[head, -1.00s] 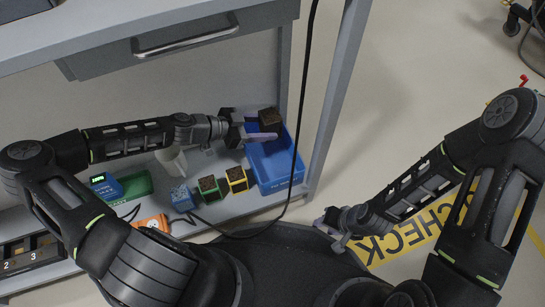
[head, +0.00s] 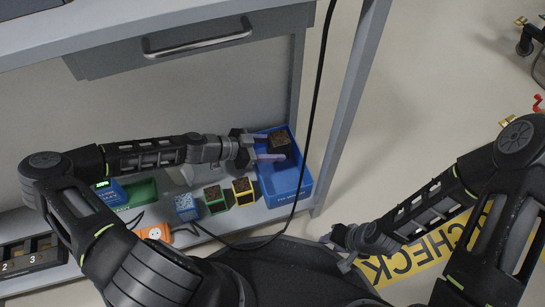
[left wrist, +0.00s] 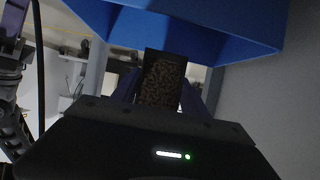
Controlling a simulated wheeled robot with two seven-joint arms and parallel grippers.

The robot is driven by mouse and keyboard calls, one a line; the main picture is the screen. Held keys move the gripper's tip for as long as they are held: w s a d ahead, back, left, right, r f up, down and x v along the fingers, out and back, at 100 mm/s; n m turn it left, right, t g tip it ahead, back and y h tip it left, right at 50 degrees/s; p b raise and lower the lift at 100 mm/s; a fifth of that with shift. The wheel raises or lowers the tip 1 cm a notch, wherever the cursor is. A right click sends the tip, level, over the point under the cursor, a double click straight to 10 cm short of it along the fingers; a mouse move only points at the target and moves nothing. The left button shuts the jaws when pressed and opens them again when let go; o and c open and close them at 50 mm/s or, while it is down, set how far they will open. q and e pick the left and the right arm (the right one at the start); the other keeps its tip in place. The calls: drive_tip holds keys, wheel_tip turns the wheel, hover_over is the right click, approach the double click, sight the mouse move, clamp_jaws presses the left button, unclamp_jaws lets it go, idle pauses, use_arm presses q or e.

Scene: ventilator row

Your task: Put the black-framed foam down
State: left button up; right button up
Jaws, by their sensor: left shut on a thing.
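The black-framed foam (head: 279,141) is a small dark block with a speckled brown face. My left gripper (head: 268,147) is shut on it, with a purple finger on either side. In the head view the foam overlaps the far part of the blue bin (head: 289,196); I cannot tell whether it touches the bin. In the left wrist view the foam (left wrist: 160,82) stands between the fingers, close to the blue bin wall (left wrist: 225,35). My right gripper (head: 337,252) is empty, its fingers apart, over the floor beside the bench.
Yellow-framed (head: 243,191) and green-framed (head: 215,200) foams and a blue block (head: 186,207) stand left of the bin. A green tray (head: 139,193) and an orange device (head: 155,233) are farther left. A black cable (head: 310,130) hangs across, and a bench leg (head: 349,108) is right of the bin.

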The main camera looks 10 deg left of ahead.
use_arm(q)
wheel_tip(320, 180, down, 4)
drive_tip(key=shift+f+b, duration=0.1)
drive_tip(key=shift+b, duration=0.9)
drive_tip(key=shift+f, duration=0.4)
drive_tip(key=shift+f+b, duration=0.6)
drive_tip(key=shift+b, duration=0.15)
drive_tip(key=o, duration=1.6)
drive_tip(key=shift+c, duration=0.2)
drive_tip(key=shift+r, duration=0.1)
drive_tip(key=p+v, duration=0.5)
drive_tip(key=v, duration=0.7)
drive_tip(key=shift+r+p, duration=0.3)
drive_tip(key=shift+r, duration=0.2)
